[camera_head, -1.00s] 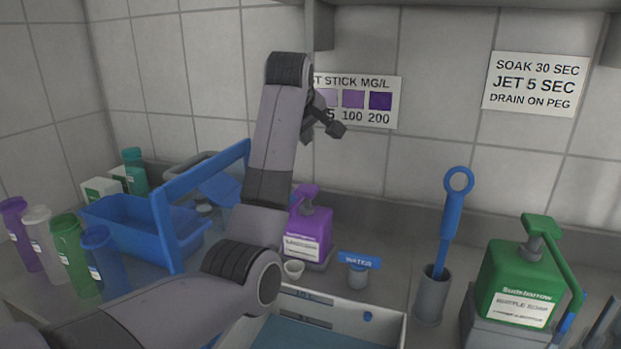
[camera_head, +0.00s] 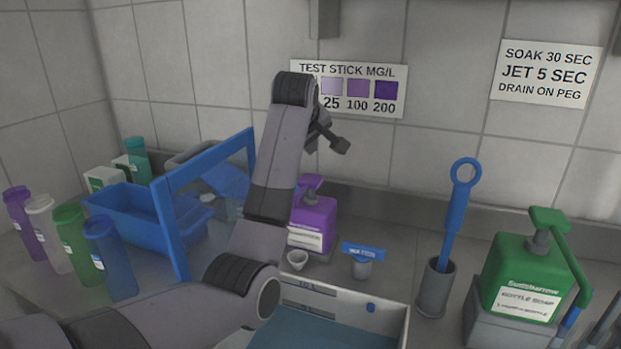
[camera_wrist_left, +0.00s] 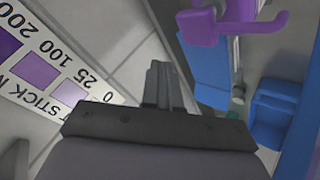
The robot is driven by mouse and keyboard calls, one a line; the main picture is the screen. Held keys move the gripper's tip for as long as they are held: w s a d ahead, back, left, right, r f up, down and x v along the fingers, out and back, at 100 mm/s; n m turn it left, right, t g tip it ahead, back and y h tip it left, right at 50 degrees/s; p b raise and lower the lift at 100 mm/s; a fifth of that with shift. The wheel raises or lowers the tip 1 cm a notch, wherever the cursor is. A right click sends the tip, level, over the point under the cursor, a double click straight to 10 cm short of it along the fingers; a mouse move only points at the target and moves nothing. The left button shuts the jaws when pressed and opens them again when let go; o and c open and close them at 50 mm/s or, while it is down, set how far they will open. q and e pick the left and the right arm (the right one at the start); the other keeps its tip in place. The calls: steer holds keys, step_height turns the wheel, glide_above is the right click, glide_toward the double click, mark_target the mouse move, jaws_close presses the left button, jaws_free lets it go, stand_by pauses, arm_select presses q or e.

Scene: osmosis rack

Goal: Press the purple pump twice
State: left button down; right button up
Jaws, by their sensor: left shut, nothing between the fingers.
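The purple pump bottle (camera_head: 318,222) stands on the counter against the back wall, partly hidden behind my left arm. Its purple pump head (camera_head: 311,184) shows just right of the arm, and it also shows at the top of the left wrist view (camera_wrist_left: 205,27). My left gripper (camera_head: 342,146) is shut and empty, above and slightly right of the pump head, and apart from it. In the left wrist view its closed fingers (camera_wrist_left: 161,84) are left of and below the pump head. My right gripper is not in view.
A blue-topped water fitting (camera_head: 363,253), a blue brush in a grey holder (camera_head: 435,288) and a green soap bottle (camera_head: 522,280) stand to the right. A blue caddy (camera_head: 133,223) and several coloured bottles are left.

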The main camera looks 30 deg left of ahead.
mark_target(311, 177)
arm_select(q)
steer(key=shift+f+b, duration=0.55)
steer(key=shift+f, duration=1.35)
steer(key=shift+f, duration=0.1)
stand_by(0.5)
steer(key=shift+f, duration=0.35)
steer(key=shift+d+f, duration=0.1)
steer(key=shift+f, duration=1)
stand_by(1.0)
steer(key=shift+r+p, duration=0.55)
steer(key=shift+r, duration=0.95)
steer(key=shift+r, duration=2.45)
